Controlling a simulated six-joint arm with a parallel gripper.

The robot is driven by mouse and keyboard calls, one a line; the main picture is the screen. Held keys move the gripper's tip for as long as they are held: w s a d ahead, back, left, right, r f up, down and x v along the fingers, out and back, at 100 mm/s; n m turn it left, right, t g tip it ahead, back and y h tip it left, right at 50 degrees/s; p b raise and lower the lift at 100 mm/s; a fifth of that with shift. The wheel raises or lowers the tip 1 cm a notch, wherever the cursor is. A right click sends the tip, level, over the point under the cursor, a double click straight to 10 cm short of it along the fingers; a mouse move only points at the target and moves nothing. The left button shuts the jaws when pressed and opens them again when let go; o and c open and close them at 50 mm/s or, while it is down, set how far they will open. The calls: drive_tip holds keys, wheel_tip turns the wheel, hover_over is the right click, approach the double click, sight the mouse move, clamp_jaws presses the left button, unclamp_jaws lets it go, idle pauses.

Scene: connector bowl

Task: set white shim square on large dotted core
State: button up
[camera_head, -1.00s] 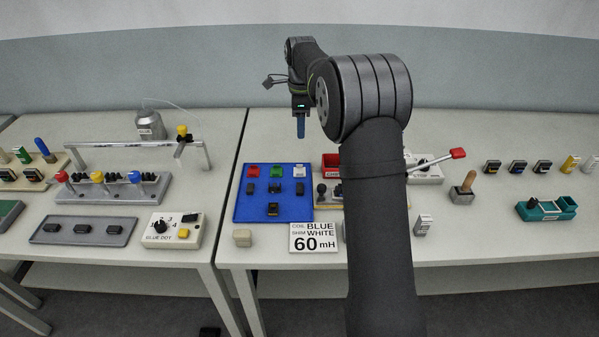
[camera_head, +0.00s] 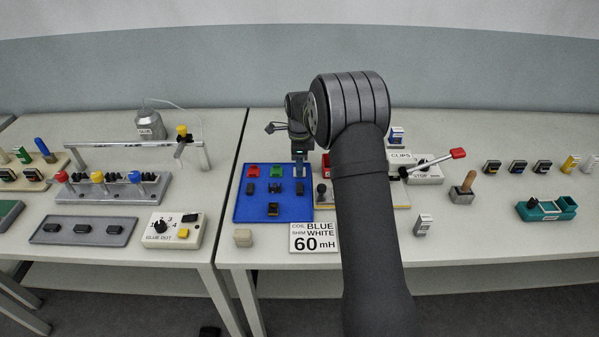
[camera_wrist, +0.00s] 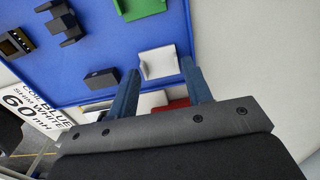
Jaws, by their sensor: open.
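The white shim (camera_wrist: 158,62) lies on the blue tray (camera_wrist: 105,50), near its edge. It has raised ends. My gripper (camera_wrist: 160,72) is open, with one blue finger on either side of the near part of the shim. I cannot tell whether either finger touches it. In the head view my gripper (camera_head: 299,170) is at the tray's back right corner and mostly hides the shim. Several black cores sit on the tray: a small block (camera_wrist: 100,79), a winged one (camera_wrist: 63,22) and one with gold marking (camera_wrist: 15,43). No dots are readable on them.
A green shim (camera_head: 264,176) and a red shim (camera_head: 253,171) share the tray. A sign (camera_head: 313,238) reads coil blue, shim white, 60 mH. A red-handled lever (camera_head: 455,154) stands right of my arm.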

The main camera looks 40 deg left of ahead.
drive_tip(key=shift+f, duration=0.55)
drive_tip(key=c, duration=0.6)
drive_tip(key=shift+r, duration=0.15)
wheel_tip(320, 180, up, 4)
drive_tip(key=shift+r, duration=0.1)
drive_tip(key=d+r, duration=0.4)
drive_tip(key=d, duration=0.4)
drive_tip(key=d+r, duration=0.5)
drive_tip(key=d, duration=0.4)
drive_tip(key=shift+w, duration=0.35)
